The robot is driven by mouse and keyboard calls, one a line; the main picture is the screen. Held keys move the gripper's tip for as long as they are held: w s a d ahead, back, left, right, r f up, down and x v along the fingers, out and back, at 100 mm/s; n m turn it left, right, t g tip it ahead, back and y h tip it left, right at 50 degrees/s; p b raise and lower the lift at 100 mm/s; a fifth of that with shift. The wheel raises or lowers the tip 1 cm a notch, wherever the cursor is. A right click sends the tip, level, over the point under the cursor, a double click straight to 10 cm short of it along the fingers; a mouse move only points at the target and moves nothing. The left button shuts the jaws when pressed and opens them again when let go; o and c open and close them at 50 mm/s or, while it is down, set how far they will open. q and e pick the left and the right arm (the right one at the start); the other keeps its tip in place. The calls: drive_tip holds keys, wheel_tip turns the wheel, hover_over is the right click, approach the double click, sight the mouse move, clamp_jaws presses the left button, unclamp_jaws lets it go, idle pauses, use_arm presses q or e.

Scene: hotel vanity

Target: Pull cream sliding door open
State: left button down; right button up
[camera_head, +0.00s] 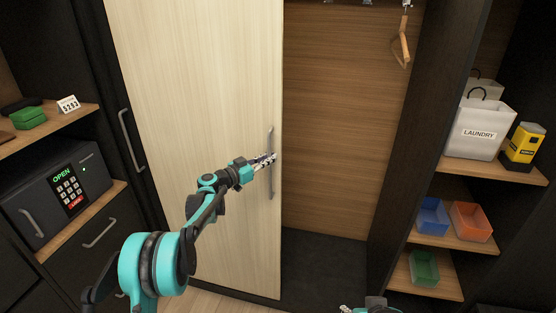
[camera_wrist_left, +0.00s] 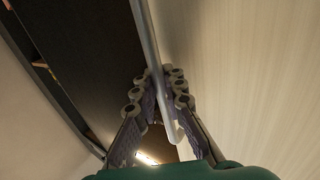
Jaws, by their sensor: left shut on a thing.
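The cream sliding door (camera_head: 205,110) covers the left part of the wardrobe in the head view. It also fills the right side of the left wrist view (camera_wrist_left: 245,75). Its grey bar handle (camera_head: 271,185) is upright near the door's right edge. My left gripper (camera_head: 270,159) is at the middle of the handle. In the left wrist view its fingers (camera_wrist_left: 160,85) are on both sides of the handle bar (camera_wrist_left: 149,45), shut on it. A small part of my right gripper (camera_head: 372,308) shows at the bottom edge; its fingers are mostly cut off.
The open right part of the wardrobe shows a wood back panel (camera_head: 335,130) and a hanger (camera_head: 403,40). Right shelves hold a laundry bag (camera_head: 480,130), a yellow box (camera_head: 523,144) and blue (camera_head: 432,217), orange (camera_head: 471,221) and green (camera_head: 424,267) bins. A safe (camera_head: 65,195) stands left.

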use_arm(q)
drive_tip(key=shift+a, duration=0.1)
drive_tip(key=c, duration=1.9)
unclamp_jaws()
drive_tip(key=shift+o, duration=0.2)
drive_tip(key=v, duration=1.2)
